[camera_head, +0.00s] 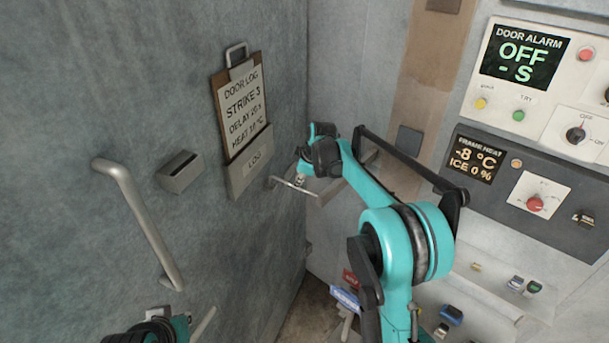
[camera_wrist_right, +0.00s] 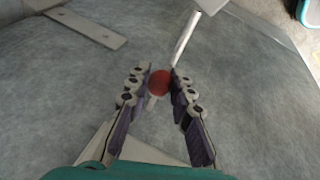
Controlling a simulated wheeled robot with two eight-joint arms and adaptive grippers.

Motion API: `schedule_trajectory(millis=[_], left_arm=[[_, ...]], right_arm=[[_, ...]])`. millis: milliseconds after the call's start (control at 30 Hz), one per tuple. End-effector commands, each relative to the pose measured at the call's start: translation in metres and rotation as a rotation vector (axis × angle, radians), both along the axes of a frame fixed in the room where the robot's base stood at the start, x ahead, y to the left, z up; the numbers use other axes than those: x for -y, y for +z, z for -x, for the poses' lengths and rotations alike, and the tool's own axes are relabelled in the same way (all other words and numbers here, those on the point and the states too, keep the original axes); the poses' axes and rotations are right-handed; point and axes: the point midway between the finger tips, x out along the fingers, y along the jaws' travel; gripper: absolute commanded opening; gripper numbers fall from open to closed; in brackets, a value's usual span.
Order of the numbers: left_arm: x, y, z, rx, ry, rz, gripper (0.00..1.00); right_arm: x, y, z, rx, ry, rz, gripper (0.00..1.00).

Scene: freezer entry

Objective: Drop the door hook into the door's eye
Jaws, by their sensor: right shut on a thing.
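The door hook shows in the right wrist view as a pale rod (camera_wrist_right: 186,38) running up from a red knob (camera_wrist_right: 159,83). My right gripper (camera_wrist_right: 155,90) has its two dark padded fingers on either side of the red knob and is shut on the hook. In the head view my right gripper (camera_head: 300,180) is by the door's edge, and the thin rod of the hook (camera_head: 290,186) shows there, roughly level. I cannot make out the door's eye for certain. My left gripper (camera_head: 165,330) is only partly in view at the bottom edge; its fingers are unclear.
The grey door (camera_head: 80,90) carries a long handle (camera_head: 145,220), a small box (camera_head: 180,171) and a door log board (camera_head: 241,110). An alarm panel (camera_head: 480,90) and a frame heat panel (camera_head: 500,185) are at right. A flat metal strip (camera_wrist_right: 85,25) lies at upper left in the wrist view.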

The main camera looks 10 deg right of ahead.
Motion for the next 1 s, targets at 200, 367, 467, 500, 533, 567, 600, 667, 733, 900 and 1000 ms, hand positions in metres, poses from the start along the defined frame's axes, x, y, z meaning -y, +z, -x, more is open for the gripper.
schedule_trajectory(millis=[200, 367, 467, 500, 533, 567, 600, 667, 733, 900, 1000], left_arm=[[0.0, 0.003, 0.0, 0.0, 0.0, 0.0, 0.0], [0.0, 0.004, 0.0, 0.0, 0.0, 0.0, 0.0], [0.0, 0.004, 0.0, 0.0, 0.0, 0.0, 0.0], [0.0, 0.004, 0.0, 0.0, 0.0, 0.0, 0.0], [0.0, 0.004, 0.0, 0.0, 0.0, 0.0, 0.0], [0.0, 0.004, 0.0, 0.0, 0.0, 0.0, 0.0], [0.0, 0.004, 0.0, 0.0, 0.0, 0.0, 0.0], [0.0, 0.004, 0.0, 0.0, 0.0, 0.0, 0.0], [0.0, 0.004, 0.0, 0.0, 0.0, 0.0, 0.0], [0.0, 0.004, 0.0, 0.0, 0.0, 0.0, 0.0], [0.0, 0.004, 0.0, 0.0, 0.0, 0.0, 0.0]], right_arm=[[-0.007, -0.008, -0.005, -0.071, 0.002, 0.109, 0.0], [-0.009, -0.012, -0.007, -0.106, 0.002, 0.16, 0.0], [-0.01, -0.014, -0.008, -0.118, 0.001, 0.178, 0.0], [-0.01, -0.014, -0.008, -0.122, 0.0, 0.184, 0.0], [-0.01, -0.015, -0.008, -0.125, 0.0, 0.187, 0.0], [-0.01, -0.015, -0.008, -0.127, 0.0, 0.19, 0.0], [-0.01, -0.015, -0.007, -0.129, 0.001, 0.192, 0.0], [-0.01, -0.016, -0.007, -0.131, 0.001, 0.195, 0.0], [-0.01, -0.016, -0.007, -0.131, 0.001, 0.196, 0.0], [-0.01, -0.016, -0.007, -0.132, 0.001, 0.195, 0.0], [-0.01, -0.017, -0.007, -0.132, 0.001, 0.195, 0.24]])
